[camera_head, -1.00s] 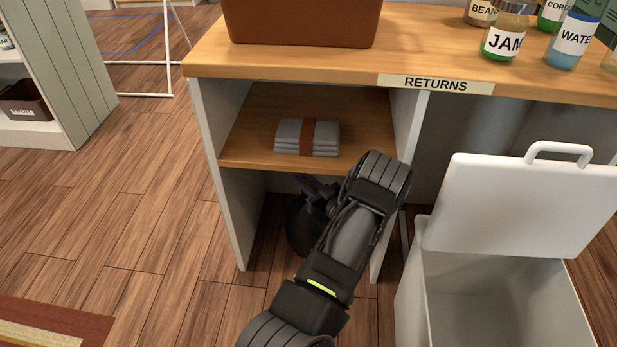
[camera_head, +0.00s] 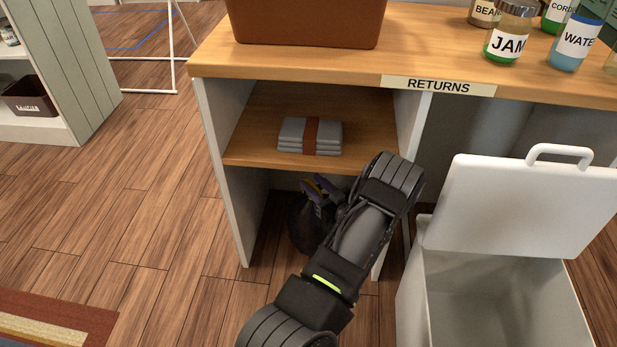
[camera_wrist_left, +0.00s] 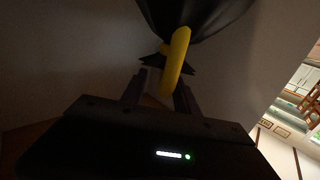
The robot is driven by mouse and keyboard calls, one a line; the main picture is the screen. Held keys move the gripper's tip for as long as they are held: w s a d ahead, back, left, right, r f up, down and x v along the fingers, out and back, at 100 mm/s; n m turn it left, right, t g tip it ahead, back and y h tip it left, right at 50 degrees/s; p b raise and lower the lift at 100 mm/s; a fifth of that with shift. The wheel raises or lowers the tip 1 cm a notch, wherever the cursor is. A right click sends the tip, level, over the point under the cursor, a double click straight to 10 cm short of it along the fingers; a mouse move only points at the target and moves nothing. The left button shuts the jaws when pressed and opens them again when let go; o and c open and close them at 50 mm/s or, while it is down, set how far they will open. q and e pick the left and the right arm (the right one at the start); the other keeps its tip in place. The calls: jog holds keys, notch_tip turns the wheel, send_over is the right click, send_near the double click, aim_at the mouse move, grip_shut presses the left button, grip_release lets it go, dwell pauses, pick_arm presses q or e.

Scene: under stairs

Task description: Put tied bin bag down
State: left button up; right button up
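The tied bin bag (camera_head: 305,230) is black and stands in the lower compartment under the shelf, seemingly on the floor; its base is partly hidden by my left arm. In the left wrist view the bag (camera_wrist_left: 195,14) shows at the top, with its yellow tie (camera_wrist_left: 177,58) hanging toward my gripper. My left gripper (camera_head: 319,189) is at the bag's tied top, inside the compartment. In the wrist view its two fingers (camera_wrist_left: 160,88) stand apart, with the tie's end close to them. My right gripper is in neither view.
Folded grey cloths (camera_head: 296,136) lie on the shelf (camera_head: 250,151) above. The counter carries a brown bin (camera_head: 305,22) and jars (camera_head: 507,42). A white bin (camera_head: 450,290) with its lid raised stands at right.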

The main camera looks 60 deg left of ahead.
pick_arm(q)
jog(key=d, duration=0.2)
jog(key=d+p, duration=0.1)
jog(key=d, duration=0.1)
jog(key=shift+w+r, duration=0.1)
jog(key=shift+w, duration=0.2)
jog(key=shift+d, duration=0.2)
